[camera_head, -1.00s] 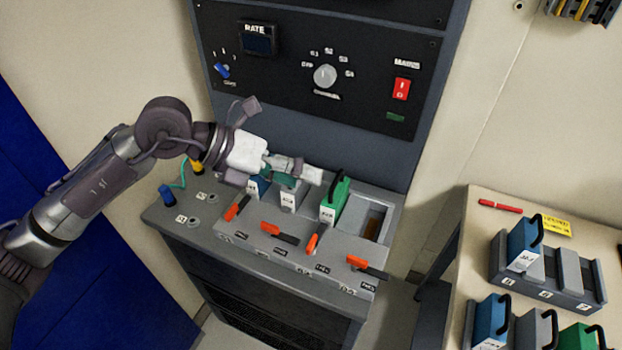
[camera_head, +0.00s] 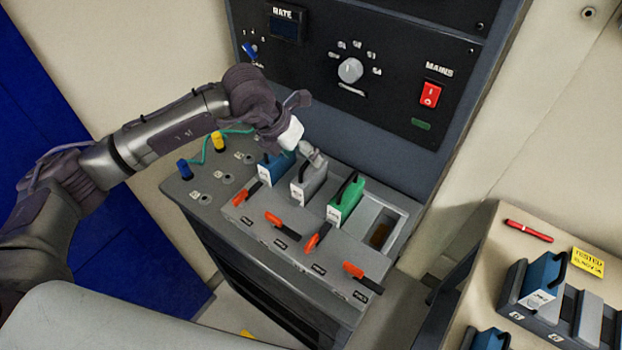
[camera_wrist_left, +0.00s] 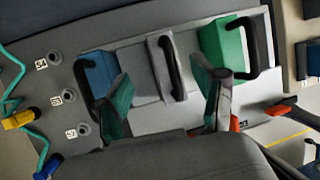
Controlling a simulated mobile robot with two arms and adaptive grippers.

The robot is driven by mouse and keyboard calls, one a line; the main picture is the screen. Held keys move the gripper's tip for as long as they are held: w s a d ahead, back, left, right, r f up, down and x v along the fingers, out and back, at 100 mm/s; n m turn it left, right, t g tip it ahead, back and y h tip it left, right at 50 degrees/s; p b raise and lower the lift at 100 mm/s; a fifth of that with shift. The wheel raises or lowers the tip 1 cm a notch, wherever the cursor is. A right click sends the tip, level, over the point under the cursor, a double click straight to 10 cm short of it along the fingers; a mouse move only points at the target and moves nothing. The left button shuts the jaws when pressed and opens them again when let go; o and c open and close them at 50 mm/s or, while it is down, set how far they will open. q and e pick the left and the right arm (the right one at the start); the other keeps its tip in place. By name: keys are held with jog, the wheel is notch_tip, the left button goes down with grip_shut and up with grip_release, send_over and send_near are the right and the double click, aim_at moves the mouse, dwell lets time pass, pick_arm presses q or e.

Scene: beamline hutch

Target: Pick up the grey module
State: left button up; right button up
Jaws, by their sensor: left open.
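The grey module (camera_head: 310,183) sits in the rack (camera_head: 285,238) between a blue module (camera_head: 275,168) and a green module (camera_head: 346,199). In the left wrist view the grey module (camera_wrist_left: 148,75) shows its black handle between my fingers. My left gripper (camera_head: 312,156) points down at the grey module from above and behind, in front of the panel. It is open and empty: in the left wrist view its two fingers (camera_wrist_left: 168,104) stand on either side of the module's handle, apart from it. I cannot tell the remaining height. My right gripper is not in view.
Orange-handled levers (camera_head: 287,228) line the rack's front, and an empty slot (camera_head: 381,232) lies right of the green module. Blue and yellow plugs with a green cable (camera_head: 203,152) are at left. A bench (camera_head: 487,260) with another blue module (camera_head: 543,281) stands at right.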

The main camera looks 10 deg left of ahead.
aim_at(311, 167)
pick_arm(q)
jog(key=shift+w+d+f+p, duration=0.15)
jog(key=shift+d+f+p, duration=0.45)
jog(key=shift+f+p, duration=0.25)
jog(key=shift+x, duration=1.2)
jog(key=shift+w+d+f, duration=0.1)
jog(key=shift+w, duration=0.05)
jog(key=c, duration=1.2)
grip_shut()
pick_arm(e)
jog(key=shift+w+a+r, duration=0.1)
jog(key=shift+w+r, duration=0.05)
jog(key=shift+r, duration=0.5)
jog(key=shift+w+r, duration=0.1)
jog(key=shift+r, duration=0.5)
